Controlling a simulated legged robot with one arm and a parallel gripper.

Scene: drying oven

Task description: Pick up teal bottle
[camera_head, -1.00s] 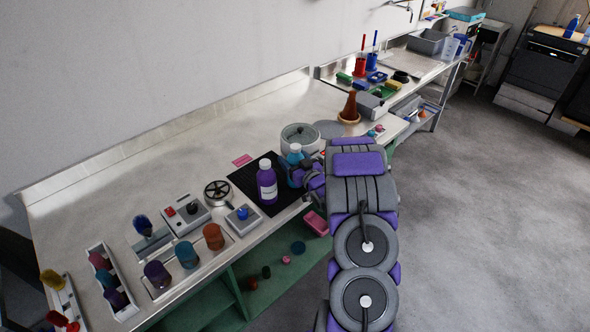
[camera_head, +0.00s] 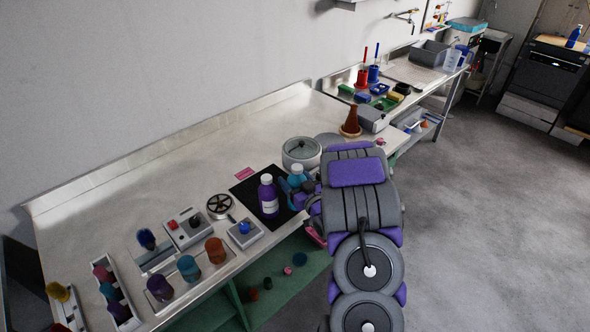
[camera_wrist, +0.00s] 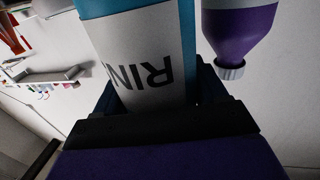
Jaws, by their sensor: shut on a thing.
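The teal bottle (camera_head: 296,178) has a pale cap and stands over the black mat on the bench, partly hidden by my arm in the head view. In the wrist view the teal bottle (camera_wrist: 187,50) fills the space between my fingers, its white label with dark letters facing the camera. My gripper (camera_head: 297,194) is shut on it; the dark fingers flank it in the wrist view. Whether its base touches the mat cannot be told. A purple bottle (camera_head: 268,197) with a white cap stands just left of it, close by; it also shows in the wrist view (camera_wrist: 240,30).
The black mat (camera_head: 243,190) lies under the bottles. A round glass-lidded vessel (camera_head: 301,152) stands behind. A small grey device with a blue knob (camera_head: 245,231) is to the left, near the front edge. The bench behind the mat is mostly clear.

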